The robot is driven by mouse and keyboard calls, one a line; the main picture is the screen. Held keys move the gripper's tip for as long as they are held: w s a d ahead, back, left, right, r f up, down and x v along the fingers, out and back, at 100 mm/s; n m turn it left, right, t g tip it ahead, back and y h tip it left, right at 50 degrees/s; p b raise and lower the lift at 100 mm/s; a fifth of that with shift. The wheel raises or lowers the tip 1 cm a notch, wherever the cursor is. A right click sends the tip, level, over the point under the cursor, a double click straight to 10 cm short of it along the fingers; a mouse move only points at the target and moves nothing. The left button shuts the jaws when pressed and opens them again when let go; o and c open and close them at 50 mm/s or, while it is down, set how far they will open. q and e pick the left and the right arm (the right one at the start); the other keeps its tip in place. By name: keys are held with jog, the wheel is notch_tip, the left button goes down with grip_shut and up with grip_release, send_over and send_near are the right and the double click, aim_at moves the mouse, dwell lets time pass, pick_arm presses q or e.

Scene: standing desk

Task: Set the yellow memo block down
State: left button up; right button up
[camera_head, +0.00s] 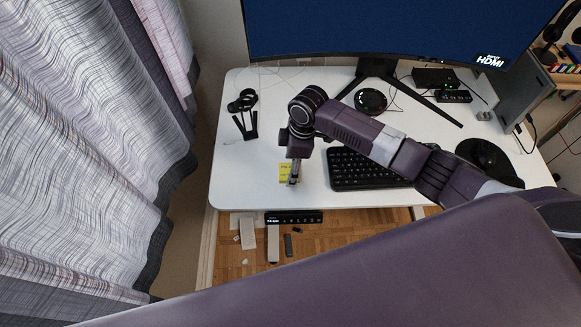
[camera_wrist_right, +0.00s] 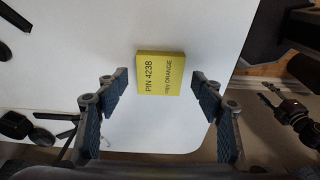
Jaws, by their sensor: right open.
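The yellow memo block (camera_head: 284,171) lies on the white desk near its front left part, left of the keyboard. In the right wrist view the memo block (camera_wrist_right: 160,74) shows dark print on its top, reading "PIN 4238" and a second line with "ORANGE". My right gripper (camera_head: 293,181) is low over the desk beside the block and partly covers it in the head view. In the wrist view its two fingers (camera_wrist_right: 160,85) are wide apart, with the block showing between and beyond their tips and gaps on both sides. My left gripper is not in view.
A black keyboard (camera_head: 362,169) lies just right of my gripper. A black stand-like object (camera_head: 245,115) is at the back left, a round black device (camera_head: 370,101) and the monitor (camera_head: 400,28) behind. Bare desk (camera_head: 240,175) lies left of the block, up to the desk's edge.

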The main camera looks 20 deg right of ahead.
notch_tip(320, 180, up, 11)
jog(key=d, duration=0.1)
jog(key=shift+s+d+b, duration=0.25)
jog(key=shift+d+b, duration=0.05)
jog(key=shift+b, duration=0.1)
